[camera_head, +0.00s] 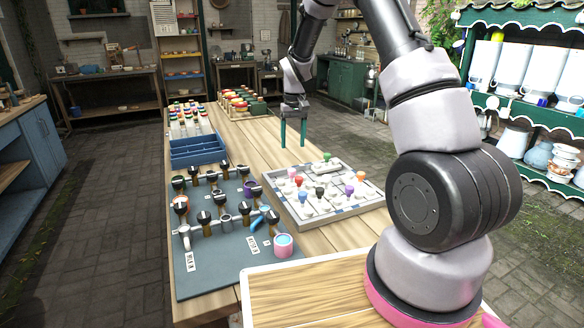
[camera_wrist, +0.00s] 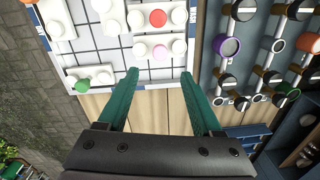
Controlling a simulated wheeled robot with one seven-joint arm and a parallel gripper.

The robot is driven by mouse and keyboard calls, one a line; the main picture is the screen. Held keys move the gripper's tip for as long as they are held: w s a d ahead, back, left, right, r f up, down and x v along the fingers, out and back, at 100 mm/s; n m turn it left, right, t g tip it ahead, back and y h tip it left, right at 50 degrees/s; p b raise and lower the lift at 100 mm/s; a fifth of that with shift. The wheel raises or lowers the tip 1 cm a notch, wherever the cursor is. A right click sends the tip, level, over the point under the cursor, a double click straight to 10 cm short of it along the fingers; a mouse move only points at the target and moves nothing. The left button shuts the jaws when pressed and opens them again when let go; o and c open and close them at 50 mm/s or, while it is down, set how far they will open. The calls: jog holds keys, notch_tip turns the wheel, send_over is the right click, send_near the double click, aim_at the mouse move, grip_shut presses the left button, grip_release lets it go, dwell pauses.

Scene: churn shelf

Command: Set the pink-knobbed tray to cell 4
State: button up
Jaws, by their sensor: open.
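My gripper (camera_wrist: 158,75) has two teal fingers, spread apart and empty. In the head view my gripper (camera_head: 293,146) hangs above the table just beyond the board. No cell numbers are readable.
Other white blocks carry red (camera_wrist: 155,18), green (camera_wrist: 83,87), purple (camera_head: 349,190) and orange (camera_head: 361,175) knobs. A dark mat (camera_head: 222,262) with black-handled fittings lies left of the board. A blue bin (camera_head: 197,147) stands farther back. Bare wood lies beneath my gripper.

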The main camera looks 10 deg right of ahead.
aim_at(292, 170)
jog(key=f, duration=1)
jog(key=shift+a, duration=0.2)
grip_shut()
dwell(1.0)
